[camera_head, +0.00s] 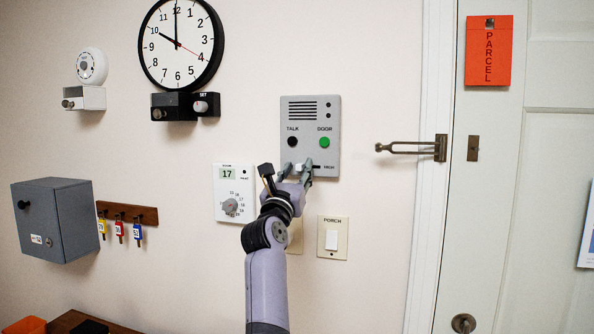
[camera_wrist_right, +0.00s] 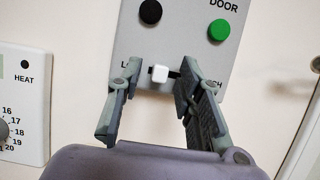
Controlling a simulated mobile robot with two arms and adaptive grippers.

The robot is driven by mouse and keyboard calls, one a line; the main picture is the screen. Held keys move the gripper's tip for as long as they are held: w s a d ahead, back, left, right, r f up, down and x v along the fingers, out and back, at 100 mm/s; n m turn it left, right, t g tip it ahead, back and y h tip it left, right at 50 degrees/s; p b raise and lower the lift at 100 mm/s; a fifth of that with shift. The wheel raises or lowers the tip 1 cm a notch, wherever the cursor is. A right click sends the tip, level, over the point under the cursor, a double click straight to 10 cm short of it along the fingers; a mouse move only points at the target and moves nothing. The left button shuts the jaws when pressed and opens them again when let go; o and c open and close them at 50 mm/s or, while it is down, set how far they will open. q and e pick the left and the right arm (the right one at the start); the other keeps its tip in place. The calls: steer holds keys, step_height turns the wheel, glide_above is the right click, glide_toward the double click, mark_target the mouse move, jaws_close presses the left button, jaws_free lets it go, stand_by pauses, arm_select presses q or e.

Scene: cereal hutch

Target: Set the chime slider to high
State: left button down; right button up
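The chime slider is a small white knob (camera_wrist_right: 158,73) in a dark horizontal slot on the lower part of a grey intercom panel (camera_head: 332,110). The knob also shows in the head view (camera_head: 299,168). Dark slot shows to the knob's right. The label at the left end is mostly hidden by a finger, with an L showing; the right label is partly hidden too. My right gripper (camera_head: 299,171) is open, one finger on each side of the knob, with gaps to both in the right wrist view (camera_wrist_right: 159,80). My left gripper is not in view.
Above the slider are a black TALK button (camera_head: 292,141) and a green DOOR button (camera_head: 324,142). A thermostat (camera_head: 234,192) is close on the left, and a PORCH switch (camera_head: 332,238) is below. A door latch (camera_head: 412,147) sticks out at the right.

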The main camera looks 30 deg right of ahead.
jaws_close()
stand_by(0.8)
